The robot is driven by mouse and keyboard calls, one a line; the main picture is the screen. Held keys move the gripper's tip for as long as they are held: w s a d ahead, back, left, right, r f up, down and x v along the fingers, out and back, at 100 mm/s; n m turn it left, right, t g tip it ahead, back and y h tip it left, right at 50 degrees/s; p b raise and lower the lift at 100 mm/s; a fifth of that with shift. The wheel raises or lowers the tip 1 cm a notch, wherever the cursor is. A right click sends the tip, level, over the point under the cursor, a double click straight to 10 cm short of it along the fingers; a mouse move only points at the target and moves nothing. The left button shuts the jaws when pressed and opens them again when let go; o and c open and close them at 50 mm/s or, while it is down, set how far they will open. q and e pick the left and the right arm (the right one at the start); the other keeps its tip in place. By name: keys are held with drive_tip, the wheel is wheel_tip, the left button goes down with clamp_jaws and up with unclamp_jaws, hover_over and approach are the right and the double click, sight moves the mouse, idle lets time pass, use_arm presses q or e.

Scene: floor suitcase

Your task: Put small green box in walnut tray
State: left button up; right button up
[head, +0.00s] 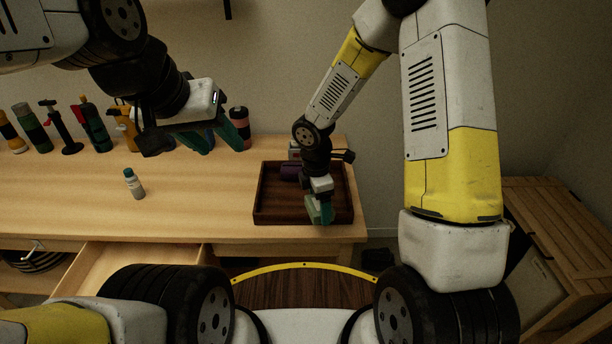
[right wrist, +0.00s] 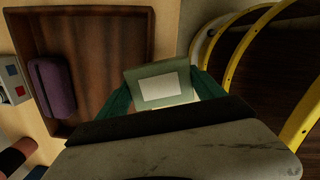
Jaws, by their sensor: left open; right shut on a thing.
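The small green box (right wrist: 160,88) is pale green with a whitish label and sits between the teal fingers of my right gripper (right wrist: 158,95) in the right wrist view. In the head view my right gripper (head: 325,208) is over the front right part of the walnut tray (head: 283,217), with the box (head: 313,209) partly hidden at its fingers. I cannot tell whether the box touches the tray. The dark brown tray also shows in the right wrist view (right wrist: 105,40). My left gripper (head: 200,140) is open and empty above the table's back.
A purple item (head: 290,172) lies in the tray's back left. A small white-and-green bottle (head: 134,184) stands on the table (head: 200,205). Several bottles and tools line the back. An open drawer (head: 130,258) juts out in front. A wooden crate (head: 560,230) stands at right.

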drive_tip(key=s+a+f+n+t, duration=0.1)
drive_tip(key=s+a+n, duration=0.55)
drive_tip(key=n, duration=0.75)
hover_over(303, 203)
drive_tip(key=shift+s+f+n+y, duration=0.15)
drive_tip(key=shift+f+n+y, duration=0.05)
drive_tip(key=shift+f, duration=0.25)
drive_tip(key=shift+s+f+n+y, duration=0.15)
drive_tip(key=shift+f+n+y, duration=0.05)
drive_tip(key=shift+f, duration=0.25)
drive_tip(key=shift+w+d+f, duration=0.1)
drive_tip(key=shift+w+f, duration=0.1)
drive_tip(key=shift+w, duration=0.05)
drive_tip(key=shift+f, duration=1.55)
drive_tip(key=o, duration=1.5)
drive_tip(key=shift+f, duration=0.15)
drive_tip(key=shift+c, duration=0.2)
